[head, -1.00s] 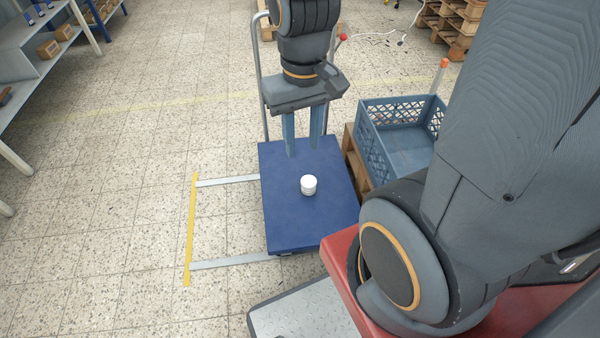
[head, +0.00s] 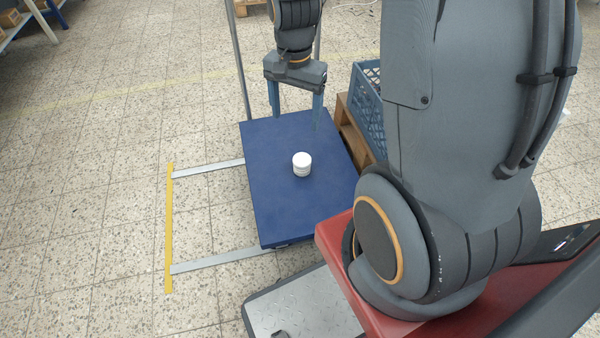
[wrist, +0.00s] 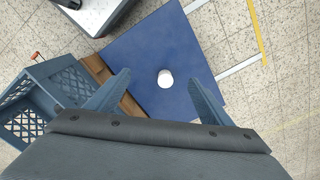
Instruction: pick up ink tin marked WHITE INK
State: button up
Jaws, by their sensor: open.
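A small white tin (head: 302,164) stands upright on the blue platform (head: 275,205), near its middle. Its marking is too small to read. It also shows in the wrist view (wrist: 165,78), ahead of my gripper and between the lines of the two fingers. My gripper (head: 296,120) is open and empty, with its blue-grey fingers spread wide and pointing down over the platform's far part. The fingers also show in the wrist view (wrist: 160,85). The tin is apart from both fingers, nearer to my body than they are.
A blue crate (wrist: 42,100) stands on a wooden pallet (head: 355,130) beside the platform's right side. A metal handle (head: 239,70) rises at the platform's far edge. Metal strips and yellow tape (head: 169,225) lie on the open floor at left.

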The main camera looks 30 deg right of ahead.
aim_at(302, 159)
jog(key=w+d+f+m+b, duration=0.2)
jog(key=w+f+m+b, duration=0.2)
jog(key=f, duration=0.6)
jog(key=w+d+f+m+b, duration=0.3)
jog(key=f+b, duration=0.4)
jog(key=f, duration=0.4)
jog(key=w+d+f+m+b, duration=0.3)
jog(key=w+f+m+b, duration=0.1)
jog(key=f, duration=0.6)
jog(key=shift+w+f+m+b, duration=0.3)
jog(key=shift+w+f+b, duration=0.1)
jog(key=shift+w+b, duration=0.5)
notch_tip(302, 159, down, 2)
jog(key=shift+d+f+b, duration=0.1)
jog(key=shift+f+b, duration=0.1)
jog(key=shift+b, duration=0.4)
jog(key=shift+s+f+b, duration=0.15)
jog(key=shift+f+b, duration=1.5)
jog(key=shift+f, duration=1.35)
jog(key=shift+r, duration=0.1)
jog(key=c, duration=1.3)
